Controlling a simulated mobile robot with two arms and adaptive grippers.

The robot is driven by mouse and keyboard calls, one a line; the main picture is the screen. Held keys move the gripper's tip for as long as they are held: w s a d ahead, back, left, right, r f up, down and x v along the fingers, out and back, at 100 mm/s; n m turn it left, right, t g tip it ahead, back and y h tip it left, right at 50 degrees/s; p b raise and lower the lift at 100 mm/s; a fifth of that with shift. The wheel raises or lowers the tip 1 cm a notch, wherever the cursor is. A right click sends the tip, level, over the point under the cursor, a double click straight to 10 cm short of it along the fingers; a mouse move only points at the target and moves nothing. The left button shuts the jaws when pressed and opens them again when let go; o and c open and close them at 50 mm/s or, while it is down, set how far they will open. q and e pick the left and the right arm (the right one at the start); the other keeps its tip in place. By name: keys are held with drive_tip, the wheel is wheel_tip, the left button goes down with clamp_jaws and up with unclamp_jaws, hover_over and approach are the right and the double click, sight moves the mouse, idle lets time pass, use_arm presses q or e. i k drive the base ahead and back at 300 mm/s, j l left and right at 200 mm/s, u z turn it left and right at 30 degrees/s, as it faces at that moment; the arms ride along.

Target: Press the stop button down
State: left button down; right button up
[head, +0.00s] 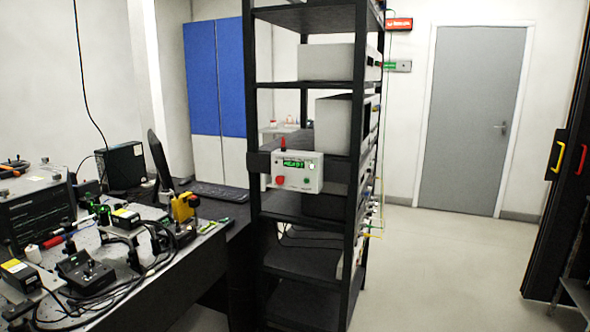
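A white control box (314,174) is fixed to the near side of the tall black rack, at about mid height. A red button (279,181), which looks like the stop button, is at the lower left of its face. A green button (307,180) is to its right. A green lit display (293,165) is above them; its text is too small to read surely. A red lamp or knob (283,143) stands on top of the box. Whether the red button is pressed cannot be told. Neither of my grippers is in view.
The black rack (358,215) holds several grey instruments. On the left, a dark bench (160,291) carries optical parts, cables and boxes. Open floor (433,262) lies to the right of the rack, before a grey door (475,122). Black cabinets with coloured handles stand at the right edge.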

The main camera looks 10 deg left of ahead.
sight(279, 179)
drive_tip(key=i+j+z, duration=0.5)
drive_tip(key=i+j, duration=0.8)
drive_tip(key=i, duration=0.05)
